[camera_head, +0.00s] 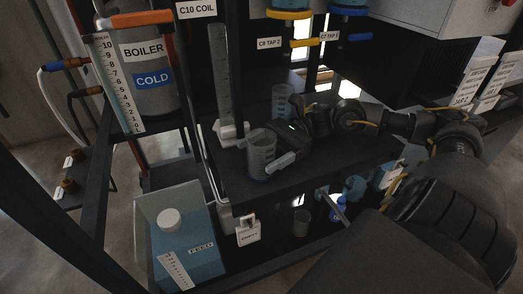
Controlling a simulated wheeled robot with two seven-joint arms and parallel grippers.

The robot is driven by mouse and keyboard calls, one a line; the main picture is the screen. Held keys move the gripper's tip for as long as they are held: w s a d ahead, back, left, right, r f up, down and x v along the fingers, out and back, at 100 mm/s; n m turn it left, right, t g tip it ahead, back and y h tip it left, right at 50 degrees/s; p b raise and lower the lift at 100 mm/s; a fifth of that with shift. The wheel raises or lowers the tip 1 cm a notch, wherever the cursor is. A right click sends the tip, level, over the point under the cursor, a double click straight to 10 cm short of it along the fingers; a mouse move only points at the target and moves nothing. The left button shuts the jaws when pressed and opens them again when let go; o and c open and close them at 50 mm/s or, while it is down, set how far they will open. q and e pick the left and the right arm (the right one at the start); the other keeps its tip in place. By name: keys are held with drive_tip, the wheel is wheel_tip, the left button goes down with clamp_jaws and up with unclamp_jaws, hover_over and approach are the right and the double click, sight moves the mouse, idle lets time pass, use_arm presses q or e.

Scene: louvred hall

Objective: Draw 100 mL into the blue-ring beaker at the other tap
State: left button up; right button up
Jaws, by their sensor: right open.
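A clear graduated beaker (262,152) with blue at its base stands upright on the dark shelf, near the middle of the view. My right gripper (279,146) is open at the beaker's right side. One pale finger shows low beside the beaker; the other finger is hard to make out. I cannot tell whether the fingers touch the glass. Tap 2 (289,14) has a yellow ring and a yellow handle (305,42). Tap 1 (348,11) has a blue ring and a blue handle (360,37). Both are above and behind the beaker. My left gripper is out of view.
A second clear beaker (281,98) stands behind the gripper. A tall graduated scale (222,80) rises left of the beaker. The boiler (147,70) is at upper left, the feed tank (184,252) at lower left. Small vessels (303,222) stand on the lower shelf.

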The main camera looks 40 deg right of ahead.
drive_tip(key=shift+a, duration=0.1)
drive_tip(key=c, duration=1.1)
drive_tip(key=shift+o, duration=0.2)
drive_tip(key=shift+r, duration=0.15)
